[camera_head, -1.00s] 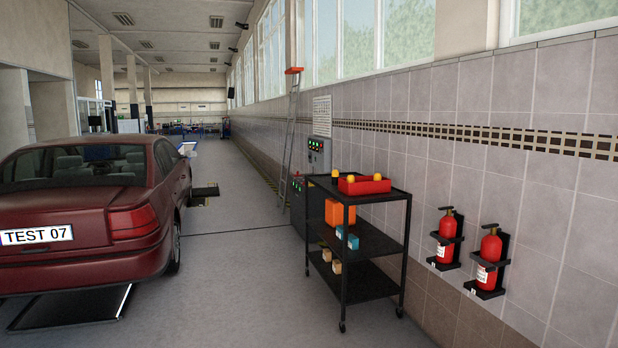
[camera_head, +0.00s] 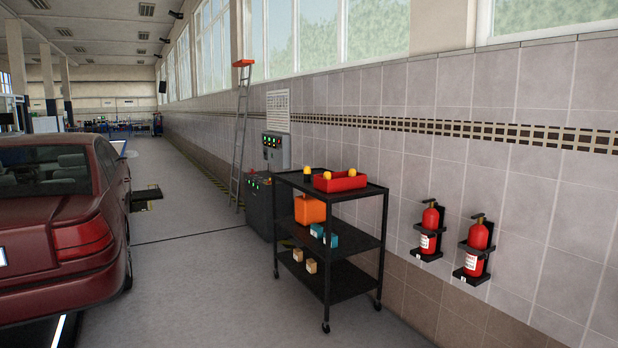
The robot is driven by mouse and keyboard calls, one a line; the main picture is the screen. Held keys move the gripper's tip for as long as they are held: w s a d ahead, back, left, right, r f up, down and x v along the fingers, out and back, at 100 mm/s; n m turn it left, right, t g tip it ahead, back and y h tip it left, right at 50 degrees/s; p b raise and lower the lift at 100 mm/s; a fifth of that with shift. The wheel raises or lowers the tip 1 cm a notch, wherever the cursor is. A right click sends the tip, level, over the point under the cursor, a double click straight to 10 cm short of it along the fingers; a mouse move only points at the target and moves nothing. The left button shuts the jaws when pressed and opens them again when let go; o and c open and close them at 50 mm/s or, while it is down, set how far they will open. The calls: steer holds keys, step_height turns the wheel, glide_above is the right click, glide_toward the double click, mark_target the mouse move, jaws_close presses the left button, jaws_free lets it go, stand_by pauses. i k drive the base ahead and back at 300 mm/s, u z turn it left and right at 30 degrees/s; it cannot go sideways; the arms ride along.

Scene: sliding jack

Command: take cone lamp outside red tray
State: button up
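A black trolley with three shelves (camera_head: 352,197) stands against the tiled wall. On its top shelf is a red tray (camera_head: 340,183) with small yellow-orange tops showing at its left end (camera_head: 327,175) and right end (camera_head: 352,173). Just left of the tray, outside it, stands a small dark object with a yellow-orange top, likely the cone lamp (camera_head: 307,174). It is too small to make out its exact shape. My gripper is not in view.
An orange box (camera_head: 309,210) and blue boxes (camera_head: 331,240) are on the middle shelf; small tan boxes (camera_head: 311,266) are on the bottom one. A dark red car (camera_head: 60,225) stands left. Fire extinguishers (camera_head: 478,248) hang right. The floor between car and trolley is clear.

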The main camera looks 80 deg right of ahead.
mark_target(307, 171)
steer(key=z, duration=3.05)
steer(key=i, duration=3.8)
steer(key=u, duration=1.05)
